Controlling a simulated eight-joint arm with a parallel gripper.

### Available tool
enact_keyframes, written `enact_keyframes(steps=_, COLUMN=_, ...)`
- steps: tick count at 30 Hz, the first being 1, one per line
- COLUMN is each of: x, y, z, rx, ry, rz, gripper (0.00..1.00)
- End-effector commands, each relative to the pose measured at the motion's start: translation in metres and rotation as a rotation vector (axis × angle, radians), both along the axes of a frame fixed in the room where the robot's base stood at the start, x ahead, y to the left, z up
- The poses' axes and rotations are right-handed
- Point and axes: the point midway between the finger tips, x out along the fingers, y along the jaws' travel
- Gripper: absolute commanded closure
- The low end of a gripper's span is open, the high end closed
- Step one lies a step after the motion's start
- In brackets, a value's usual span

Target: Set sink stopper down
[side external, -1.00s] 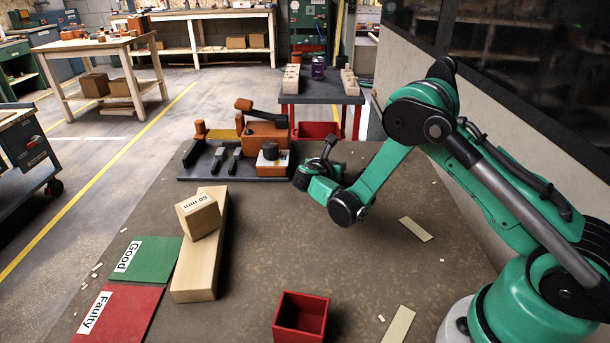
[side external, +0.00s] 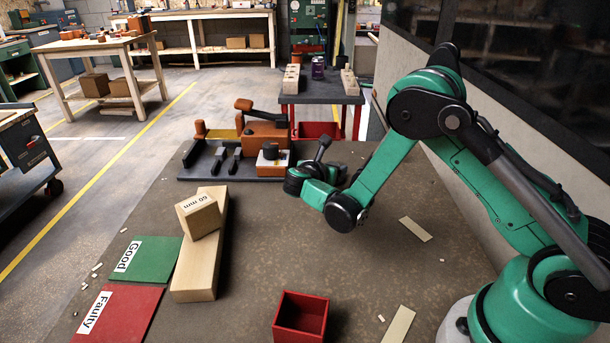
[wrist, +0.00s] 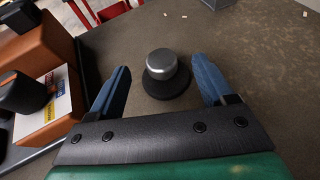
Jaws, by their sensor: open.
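The sink stopper (wrist: 162,70) shows in the wrist view as a round grey metal knob on a wider black disc. It appears to rest upright on the brown table. My gripper (wrist: 161,84) is open, with one blue finger on each side of the stopper and visible gaps between. In the side view my gripper (side external: 312,170) is low at the far part of the table, right of the orange machine; the stopper cannot be made out there.
The orange machine (side external: 265,132) on its dark base stands close left of my gripper. A wooden beam (side external: 200,270) carries a 60 mm block (side external: 198,217). Green (side external: 150,262) and red (side external: 120,312) mats lie front left. A red box (side external: 300,318) stands in front. Mid-table is mostly clear.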

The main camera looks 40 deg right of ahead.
Motion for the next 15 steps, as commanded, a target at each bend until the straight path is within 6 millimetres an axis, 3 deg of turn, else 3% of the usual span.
enact_keyframes(steps=7, x=-0.02, y=0.048, z=0.021, rx=0.001, ry=0.001, rz=0.004, gripper=0.26)
enact_keyframes(steps=15, x=-0.029, y=0.068, z=0.034, rx=0.032, ry=-0.023, rz=-0.01, gripper=0.26)
